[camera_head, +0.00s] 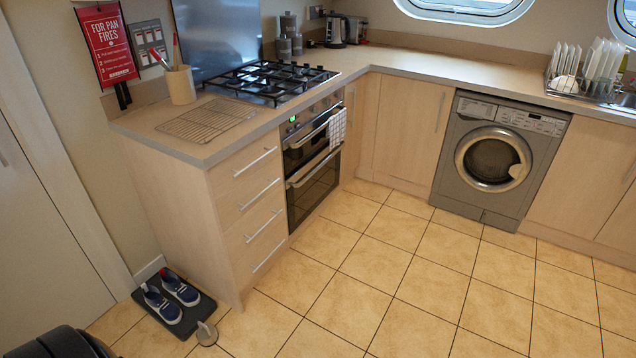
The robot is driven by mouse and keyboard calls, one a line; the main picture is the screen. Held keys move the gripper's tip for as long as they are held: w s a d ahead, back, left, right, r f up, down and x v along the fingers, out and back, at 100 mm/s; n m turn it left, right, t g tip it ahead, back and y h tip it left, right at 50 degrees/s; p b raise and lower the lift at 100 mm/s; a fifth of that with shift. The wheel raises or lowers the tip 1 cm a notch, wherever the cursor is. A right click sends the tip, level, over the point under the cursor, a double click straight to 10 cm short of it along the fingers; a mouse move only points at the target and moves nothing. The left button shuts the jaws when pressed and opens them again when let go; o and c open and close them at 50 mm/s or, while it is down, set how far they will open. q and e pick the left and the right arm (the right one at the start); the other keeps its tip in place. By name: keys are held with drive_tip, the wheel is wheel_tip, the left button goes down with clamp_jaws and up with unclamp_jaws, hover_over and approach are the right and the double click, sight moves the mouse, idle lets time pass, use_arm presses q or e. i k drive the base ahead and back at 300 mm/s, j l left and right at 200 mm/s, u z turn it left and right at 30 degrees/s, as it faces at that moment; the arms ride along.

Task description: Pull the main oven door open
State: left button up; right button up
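The built-in oven stands in the counter run left of centre, seen at an angle. Its main door (314,190) is the lower, larger dark glass one and looks shut. A silver bar handle (313,168) runs across the top of that door. Above it is a smaller upper oven door (302,153), also shut, with its own bar handle. A checked towel (337,129) hangs at the right end of the upper handle. A control panel with a green display (292,119) sits above. Neither of my grippers shows in this view.
Drawers (255,205) with bar handles adjoin the oven on the left. The tiled floor (390,265) before the oven is clear. Shoes on a dark mat (190,322) and a small grey round object (207,334) lie at lower left. A washing machine (492,160) stands right.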

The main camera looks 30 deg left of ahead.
sight(303, 197)
drive_tip(key=u, duration=0.8)
drive_tip(key=i+l+u, duration=0.1)
drive_tip(key=i+u, duration=0.35)
drive_tip(key=i+l+u, duration=0.2)
drive_tip(key=u, duration=0.2)
drive_tip(key=i+l+u, duration=0.25)
drive_tip(key=u, duration=0.2)
